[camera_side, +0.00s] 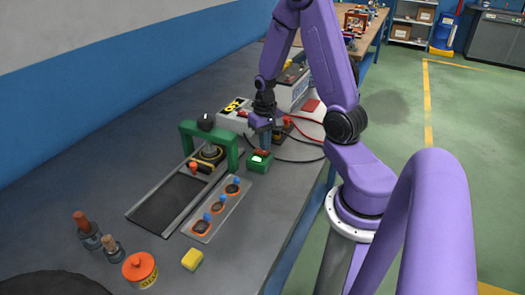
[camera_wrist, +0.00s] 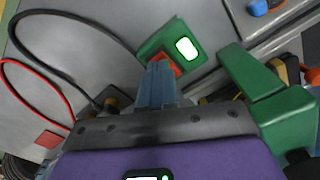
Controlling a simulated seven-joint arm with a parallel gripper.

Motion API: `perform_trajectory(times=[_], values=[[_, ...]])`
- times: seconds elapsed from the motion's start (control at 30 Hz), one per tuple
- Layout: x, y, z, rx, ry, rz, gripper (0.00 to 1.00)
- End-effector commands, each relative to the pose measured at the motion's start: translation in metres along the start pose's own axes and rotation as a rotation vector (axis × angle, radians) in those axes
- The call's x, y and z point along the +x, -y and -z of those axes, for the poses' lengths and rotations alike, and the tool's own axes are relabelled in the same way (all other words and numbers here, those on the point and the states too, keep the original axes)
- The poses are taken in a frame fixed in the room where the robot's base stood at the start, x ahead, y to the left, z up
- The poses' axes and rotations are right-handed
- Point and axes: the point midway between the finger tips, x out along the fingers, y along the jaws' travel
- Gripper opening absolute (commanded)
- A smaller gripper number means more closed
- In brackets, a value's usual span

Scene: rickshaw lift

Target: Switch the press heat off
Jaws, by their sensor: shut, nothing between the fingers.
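A small green switch box (camera_side: 258,162) sits on the bench, right of the green press frame (camera_side: 236,155). In the wrist view the switch box (camera_wrist: 152,47) has a bright white lit window (camera_wrist: 187,48) and an orange-red switch (camera_wrist: 174,68). My gripper (camera_side: 264,150) points down right over the box, its fingers shut and empty. In the wrist view the fingertips of my gripper (camera_wrist: 159,68) overlap the orange-red switch and hide part of it. I cannot tell whether they touch it, or which way the switch is tipped.
The press frame stands close left of my gripper. A plate with several blue-knobbed orange parts (camera_side: 217,208) lies nearer. Red and black cables (camera_side: 305,140) loop at the right. A yellow block (camera_side: 192,259), orange tin (camera_side: 140,268) and small bottles (camera_side: 87,231) stand in front.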

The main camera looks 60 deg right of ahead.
Motion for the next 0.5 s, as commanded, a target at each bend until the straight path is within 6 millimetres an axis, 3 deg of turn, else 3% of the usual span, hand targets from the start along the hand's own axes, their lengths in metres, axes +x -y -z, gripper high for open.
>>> perform_trajectory(times=[0.5], values=[[0.0068,-0.0001,-0.0001,0.0,0.0,0.0,0.0]])
